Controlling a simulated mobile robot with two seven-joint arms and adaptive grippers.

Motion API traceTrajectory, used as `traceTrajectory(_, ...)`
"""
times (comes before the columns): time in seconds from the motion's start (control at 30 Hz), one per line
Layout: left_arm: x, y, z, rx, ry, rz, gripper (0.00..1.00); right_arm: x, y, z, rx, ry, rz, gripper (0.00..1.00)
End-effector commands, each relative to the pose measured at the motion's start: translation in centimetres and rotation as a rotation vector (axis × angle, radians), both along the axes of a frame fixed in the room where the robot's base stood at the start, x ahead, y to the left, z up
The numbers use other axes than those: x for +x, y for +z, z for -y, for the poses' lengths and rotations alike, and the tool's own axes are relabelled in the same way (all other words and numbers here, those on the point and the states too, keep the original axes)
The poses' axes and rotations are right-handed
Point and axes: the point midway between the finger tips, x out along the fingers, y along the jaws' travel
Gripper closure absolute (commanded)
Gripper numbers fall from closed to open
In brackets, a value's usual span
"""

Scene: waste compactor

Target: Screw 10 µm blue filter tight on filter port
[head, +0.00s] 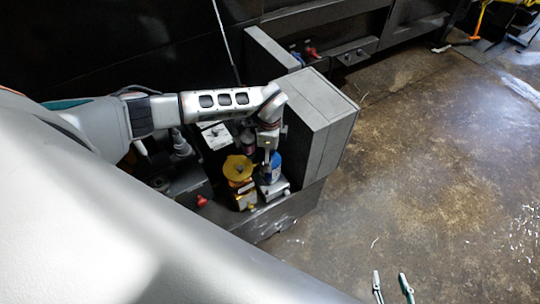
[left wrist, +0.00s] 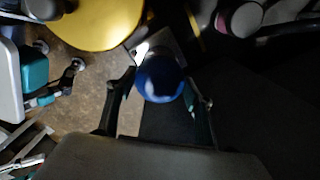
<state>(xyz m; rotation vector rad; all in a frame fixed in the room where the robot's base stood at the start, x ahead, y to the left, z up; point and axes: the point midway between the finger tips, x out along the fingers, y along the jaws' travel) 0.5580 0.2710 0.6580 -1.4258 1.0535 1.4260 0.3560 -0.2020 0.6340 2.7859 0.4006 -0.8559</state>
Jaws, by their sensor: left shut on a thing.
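The blue filter (head: 272,172) stands upright over a pale metal block (head: 275,189) at the front of the machine. My left gripper (head: 267,157) reaches down onto the filter from above and is shut on it. In the left wrist view the round blue filter top (left wrist: 160,78) sits between the two dark fingers of the left gripper (left wrist: 160,88). The filter port under the filter is hidden, so I cannot tell how the threads sit. My right gripper (head: 393,287) is open and empty, low over the floor at the bottom edge.
A yellow-topped unit (head: 238,168) stands close left of the blue filter. A large grey box (head: 325,122) stands close on the right. A red knob (head: 202,201) is at the front left. The concrete floor (head: 430,160) to the right is clear.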

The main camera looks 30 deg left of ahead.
Motion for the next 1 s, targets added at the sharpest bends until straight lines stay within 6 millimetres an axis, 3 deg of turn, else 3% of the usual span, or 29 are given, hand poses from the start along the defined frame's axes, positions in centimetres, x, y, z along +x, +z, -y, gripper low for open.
traceTrajectory(1.0, 0.08, -0.47, 0.03, 0.000, 0.000, 0.002, 0.69, 0.03, 0.04, 0.00, 0.000, 0.000, 0.001, 0.60)
